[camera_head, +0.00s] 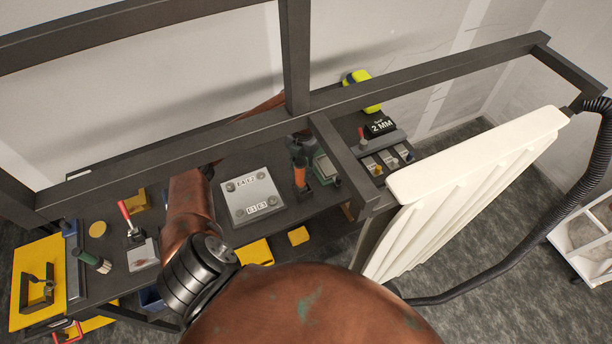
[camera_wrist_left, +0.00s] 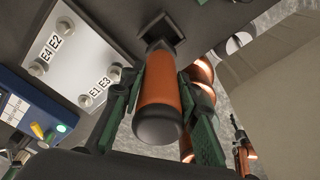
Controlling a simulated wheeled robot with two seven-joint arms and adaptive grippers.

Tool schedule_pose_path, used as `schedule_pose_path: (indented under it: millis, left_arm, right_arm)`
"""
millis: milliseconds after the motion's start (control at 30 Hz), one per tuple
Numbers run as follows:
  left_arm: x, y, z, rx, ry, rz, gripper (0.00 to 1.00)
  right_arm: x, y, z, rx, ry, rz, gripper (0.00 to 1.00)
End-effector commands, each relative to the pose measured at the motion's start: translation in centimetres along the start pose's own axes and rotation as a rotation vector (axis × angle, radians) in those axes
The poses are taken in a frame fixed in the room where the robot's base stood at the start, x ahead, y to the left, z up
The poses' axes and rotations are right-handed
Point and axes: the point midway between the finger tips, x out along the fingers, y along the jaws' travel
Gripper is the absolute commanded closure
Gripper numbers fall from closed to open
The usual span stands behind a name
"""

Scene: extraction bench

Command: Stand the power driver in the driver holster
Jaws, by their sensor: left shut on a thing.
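The power driver (camera_head: 300,174) has an orange body and stands about upright to the right of the grey plate in the head view. In the left wrist view the driver (camera_wrist_left: 159,98) shows large, its dark rounded end towards the camera. Its far dark end meets the square black driver holster (camera_wrist_left: 176,22); I cannot tell how deep it sits. My left gripper (camera_wrist_left: 158,108) is shut on the driver, a green finger on each side. In the head view the left gripper (camera_head: 301,144) is small and partly hidden by the frame. My right gripper is not in view.
A grey plate (camera_head: 251,196) with several knobs lies beside the driver. A dark frame beam (camera_head: 230,125) and post cross over the bench. A white ribbed panel (camera_head: 470,180) stands at the right. A red-handled tool (camera_head: 129,220) and yellow board (camera_head: 38,265) are at the left.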

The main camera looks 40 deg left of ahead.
Motion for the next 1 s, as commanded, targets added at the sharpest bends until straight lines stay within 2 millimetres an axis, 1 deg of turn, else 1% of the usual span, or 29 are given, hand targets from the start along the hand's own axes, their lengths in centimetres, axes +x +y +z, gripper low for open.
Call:
schedule_pose_path:
  millis: [33, 167, 267, 333, 400, 467, 567, 667, 700, 933, 1000]
  left_arm:
    - [0.1, 0.0, 0.1, 0.000, -0.002, -0.001, 1.00]
    - [0.9, 0.3, 0.5, -0.002, -0.002, -0.002, 1.00]
    - [2.4, 0.8, 0.9, -0.005, 0.000, -0.003, 1.00]
    - [3.9, 0.7, 1.0, -0.002, 0.003, -0.002, 1.00]
    - [5.1, 0.7, 1.1, -0.001, 0.006, -0.001, 1.00]
    - [5.6, 0.7, 1.1, -0.001, 0.007, 0.001, 1.00]
    - [5.6, 0.7, 1.1, -0.002, 0.008, 0.002, 1.00]
    - [5.5, 0.8, 1.1, -0.002, 0.009, 0.003, 1.00]
    - [5.6, 0.8, 1.1, -0.003, 0.011, 0.004, 0.69]
    - [5.4, 0.8, 1.1, -0.002, 0.008, 0.003, 0.53]
    - [5.4, 0.8, 1.1, -0.001, 0.008, 0.002, 0.53]
  right_arm:
    - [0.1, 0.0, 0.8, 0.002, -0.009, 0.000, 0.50]
    - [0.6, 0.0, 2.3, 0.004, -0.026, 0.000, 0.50]
    - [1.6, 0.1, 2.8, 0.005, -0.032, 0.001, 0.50]
    - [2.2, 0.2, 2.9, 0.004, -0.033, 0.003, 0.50]
    - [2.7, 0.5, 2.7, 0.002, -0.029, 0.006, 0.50]
    - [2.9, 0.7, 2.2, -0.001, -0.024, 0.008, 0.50]
    - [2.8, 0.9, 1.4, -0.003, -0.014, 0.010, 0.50]
    - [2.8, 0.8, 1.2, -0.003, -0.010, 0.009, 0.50]
    - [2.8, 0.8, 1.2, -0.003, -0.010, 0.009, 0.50]
    - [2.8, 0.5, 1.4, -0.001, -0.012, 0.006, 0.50]
    - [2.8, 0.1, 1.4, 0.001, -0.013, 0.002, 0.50]
